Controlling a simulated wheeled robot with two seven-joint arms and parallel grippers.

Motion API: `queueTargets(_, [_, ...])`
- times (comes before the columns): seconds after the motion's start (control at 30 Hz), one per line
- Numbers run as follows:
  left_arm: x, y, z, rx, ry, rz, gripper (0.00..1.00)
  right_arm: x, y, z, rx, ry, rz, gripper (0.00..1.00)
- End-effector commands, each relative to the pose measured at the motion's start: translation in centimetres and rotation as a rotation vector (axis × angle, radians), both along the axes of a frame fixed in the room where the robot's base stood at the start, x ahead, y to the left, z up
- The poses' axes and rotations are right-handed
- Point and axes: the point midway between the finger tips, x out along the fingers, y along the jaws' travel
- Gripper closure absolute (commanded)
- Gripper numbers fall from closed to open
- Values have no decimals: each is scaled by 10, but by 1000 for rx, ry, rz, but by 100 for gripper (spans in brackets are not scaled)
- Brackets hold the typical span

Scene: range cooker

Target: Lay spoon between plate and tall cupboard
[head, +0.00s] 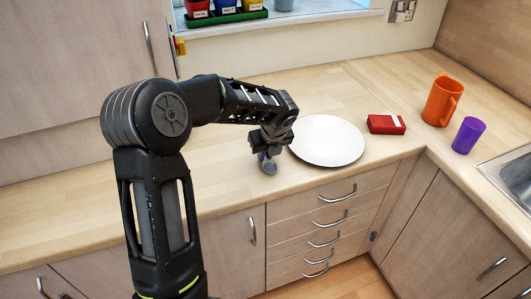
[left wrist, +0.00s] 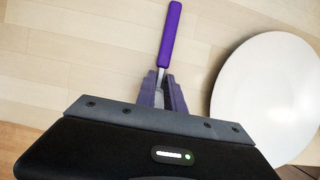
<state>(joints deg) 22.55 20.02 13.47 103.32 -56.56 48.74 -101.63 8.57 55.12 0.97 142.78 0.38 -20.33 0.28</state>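The white plate (head: 328,140) lies on the worktop right of my left gripper (head: 266,154); it also shows in the left wrist view (left wrist: 268,95). The spoon has a purple handle (left wrist: 170,35) and a grey metal neck. In the left wrist view my left gripper (left wrist: 163,88) has its fingers closed around the neck, the handle pointing away. In the head view a grey spoon bowl (head: 269,168) shows under the fingers, and the handle is hidden. I cannot tell whether the spoon touches the worktop. The tall cupboard (head: 75,70) stands at left. My right gripper is out of view.
A red box (head: 386,124), an orange mug (head: 442,101) and a purple cup (head: 468,135) stand right of the plate, near the sink (head: 510,172). The wooden worktop (head: 60,205) at left is bare. Potted herbs in a green tray (head: 228,17) sit on the windowsill.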

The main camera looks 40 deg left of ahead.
Motion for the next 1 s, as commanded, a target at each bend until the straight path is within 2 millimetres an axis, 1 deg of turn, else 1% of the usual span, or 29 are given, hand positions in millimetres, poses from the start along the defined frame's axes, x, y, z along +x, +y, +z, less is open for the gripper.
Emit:
queueTargets(0.03, [0,0,0,0,0,0,82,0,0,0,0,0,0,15])
queueTargets(0.2, [0,0,1,0,0,0,69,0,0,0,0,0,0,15])
queueTargets(0.43, [0,0,1,0,0,0,69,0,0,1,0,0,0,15])
queueTargets(0.57, [0,-1,6,0,-1,0,69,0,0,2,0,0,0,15])
queueTargets(0.67, [-2,-4,15,2,-4,-1,69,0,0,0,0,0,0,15])
queueTargets(0.77, [-6,-9,30,2,-5,-1,69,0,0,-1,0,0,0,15])
queueTargets(1.0, [-16,-25,76,2,-6,-1,69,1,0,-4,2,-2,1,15])
